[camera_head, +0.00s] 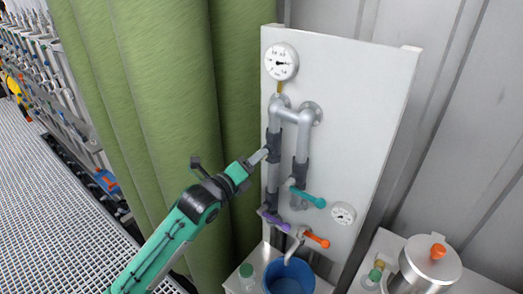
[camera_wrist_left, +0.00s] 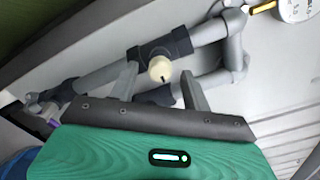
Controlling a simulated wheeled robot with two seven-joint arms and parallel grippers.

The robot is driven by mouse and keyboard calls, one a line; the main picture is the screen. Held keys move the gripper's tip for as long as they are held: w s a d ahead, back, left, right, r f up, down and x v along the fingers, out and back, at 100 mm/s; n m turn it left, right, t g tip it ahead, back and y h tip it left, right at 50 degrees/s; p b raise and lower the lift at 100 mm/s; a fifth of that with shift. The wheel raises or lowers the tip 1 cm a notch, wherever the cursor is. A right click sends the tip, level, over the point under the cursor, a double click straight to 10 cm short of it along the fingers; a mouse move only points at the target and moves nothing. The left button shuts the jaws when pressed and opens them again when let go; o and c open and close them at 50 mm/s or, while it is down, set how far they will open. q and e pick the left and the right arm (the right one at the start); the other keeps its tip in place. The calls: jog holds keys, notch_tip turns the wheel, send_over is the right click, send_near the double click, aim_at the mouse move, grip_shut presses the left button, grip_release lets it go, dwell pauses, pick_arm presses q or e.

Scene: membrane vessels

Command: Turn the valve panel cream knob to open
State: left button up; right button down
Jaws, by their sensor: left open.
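The valve panel (camera_head: 365,110) is a pale upright board with grey pipes (camera_head: 274,183) on it. The cream knob (camera_wrist_left: 160,69) shows in the left wrist view, round, with a small dark mark on its face, on a dark valve body (camera_wrist_left: 181,42) in the pipe. My left gripper (camera_head: 264,156) is open, with its fingertips at the left pipe in the head view. In the left wrist view one finger is on each side of the knob, apparently with gaps. The knob cannot be made out in the head view. My right gripper is out of view.
Teal (camera_head: 308,198), purple (camera_head: 273,220) and orange (camera_head: 317,240) handles sit lower on the panel. A gauge (camera_head: 281,62) is above, a smaller one (camera_head: 343,214) at right. A blue bucket (camera_head: 299,271) stands below. A green curtain (camera_head: 165,90) hangs at left; a metal vessel (camera_head: 430,264) stands at right.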

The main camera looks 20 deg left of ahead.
pick_arm(q)
jog(key=shift+p+x, duration=0.3)
jog(key=shift+x, duration=1.4)
jog(key=c, duration=1)
